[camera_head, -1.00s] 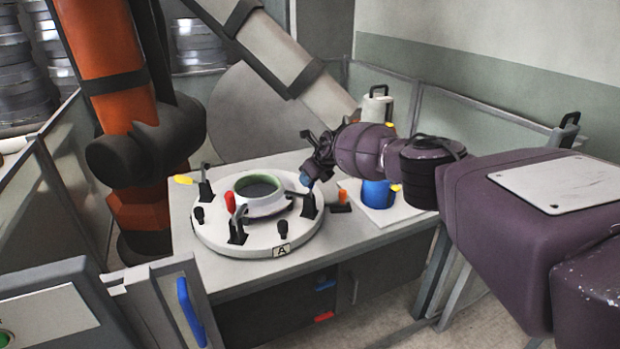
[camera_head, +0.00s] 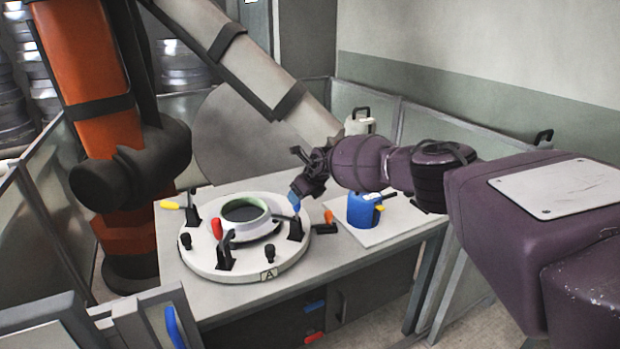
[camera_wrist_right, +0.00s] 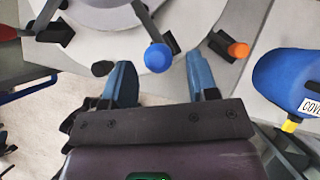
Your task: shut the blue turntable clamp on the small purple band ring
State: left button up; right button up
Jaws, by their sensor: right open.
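The white round turntable (camera_head: 205,258) stands on the table with a pale ring (camera_head: 243,218) at its centre. The ring has a green inner rim; I cannot make out a purple band. The blue clamp (camera_head: 296,229) is on the turntable's right side, with a black body. Its blue handle knob (camera_wrist_right: 158,57) lies just ahead of and between my right fingers, with a gap on both sides. My right gripper (camera_wrist_right: 161,82) is open and empty; in the head view (camera_head: 297,190) it hangs right over the clamp, partly hiding the handle. My left gripper is not in view.
Other clamps have a red handle (camera_head: 216,228) and a yellow handle (camera_head: 169,204). An orange-handled piece (camera_head: 328,217) lies just right of the turntable. A blue container (camera_head: 362,212) stands on a white sheet at the right. An orange robot arm (camera_head: 85,60) stands behind left.

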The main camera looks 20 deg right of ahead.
jog(key=v, duration=0.6)
jog(key=shift+s+r, duration=0.25)
jog(key=shift+d, duration=0.1)
dwell(0.3)
